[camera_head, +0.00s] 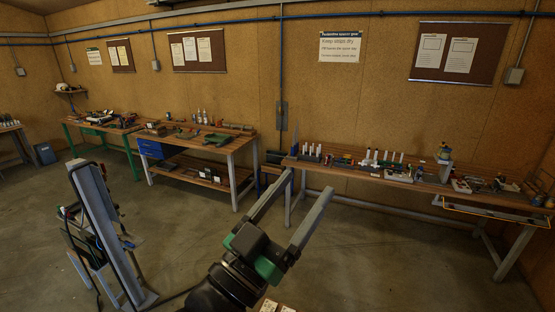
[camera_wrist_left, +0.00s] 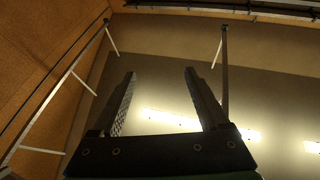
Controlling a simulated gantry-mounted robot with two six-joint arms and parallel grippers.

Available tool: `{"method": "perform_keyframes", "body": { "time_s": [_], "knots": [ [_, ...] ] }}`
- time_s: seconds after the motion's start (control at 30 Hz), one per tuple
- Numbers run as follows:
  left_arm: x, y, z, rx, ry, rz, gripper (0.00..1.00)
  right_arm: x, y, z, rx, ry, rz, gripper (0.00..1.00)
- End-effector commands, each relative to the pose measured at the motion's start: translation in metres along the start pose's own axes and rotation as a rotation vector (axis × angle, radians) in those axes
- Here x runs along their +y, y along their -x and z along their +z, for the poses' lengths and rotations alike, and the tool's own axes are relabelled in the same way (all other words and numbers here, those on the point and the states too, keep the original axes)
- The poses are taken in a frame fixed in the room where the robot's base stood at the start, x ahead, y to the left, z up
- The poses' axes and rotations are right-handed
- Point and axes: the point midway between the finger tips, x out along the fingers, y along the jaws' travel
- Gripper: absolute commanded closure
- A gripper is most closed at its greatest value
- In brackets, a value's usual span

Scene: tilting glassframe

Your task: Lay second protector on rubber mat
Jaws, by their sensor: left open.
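My left gripper (camera_head: 309,184) is raised in the middle of the head view, with its two long grey fingers spread apart and nothing between them. I cannot make out a protector or a rubber mat for certain in either view. My right gripper is in neither view.
A long workbench (camera_head: 420,184) with many small items stands at the back right. Another workbench (camera_head: 215,149) with blue drawers stands back left, beside a green-legged bench (camera_head: 115,127). A grey metal stand (camera_head: 98,220) is at front left. Open floor (camera_head: 390,255) lies between.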

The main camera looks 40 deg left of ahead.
Motion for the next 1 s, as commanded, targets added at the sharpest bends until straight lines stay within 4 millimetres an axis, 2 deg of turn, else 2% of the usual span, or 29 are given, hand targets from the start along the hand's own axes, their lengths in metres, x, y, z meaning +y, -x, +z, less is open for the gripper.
{"method": "perform_keyframes", "body": {
  "time_s": [0.03,0.1,0.2,0.23,0.33,0.57,0.67,0.83,0.9,1.0],
  "knots": [
    [0.012,0.001,-0.051,0.116,0.015,0.023,0.22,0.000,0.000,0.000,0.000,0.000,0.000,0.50],
    [0.024,0.008,-0.103,0.237,0.034,0.045,0.22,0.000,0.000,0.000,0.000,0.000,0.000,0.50],
    [0.032,0.019,-0.149,0.348,0.055,0.063,0.22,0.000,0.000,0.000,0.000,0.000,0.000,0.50],
    [0.033,0.022,-0.157,0.367,0.059,0.067,0.22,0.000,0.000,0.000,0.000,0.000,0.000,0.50],
    [0.035,0.025,-0.167,0.393,0.064,0.071,0.22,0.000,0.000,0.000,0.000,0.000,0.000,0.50],
    [0.034,0.024,-0.167,0.389,0.063,0.070,0.22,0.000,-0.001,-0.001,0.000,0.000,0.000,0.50],
    [0.034,0.016,-0.183,0.389,0.063,0.069,0.22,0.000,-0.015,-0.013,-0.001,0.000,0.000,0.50],
    [0.033,-0.003,-0.224,0.388,0.063,0.069,0.22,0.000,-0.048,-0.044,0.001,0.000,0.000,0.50],
    [0.033,-0.005,-0.227,0.388,0.062,0.069,0.22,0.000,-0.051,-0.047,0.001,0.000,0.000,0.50],
    [0.033,-0.002,-0.222,0.387,0.062,0.069,0.22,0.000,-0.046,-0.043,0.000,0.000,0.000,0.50]
  ]
}}
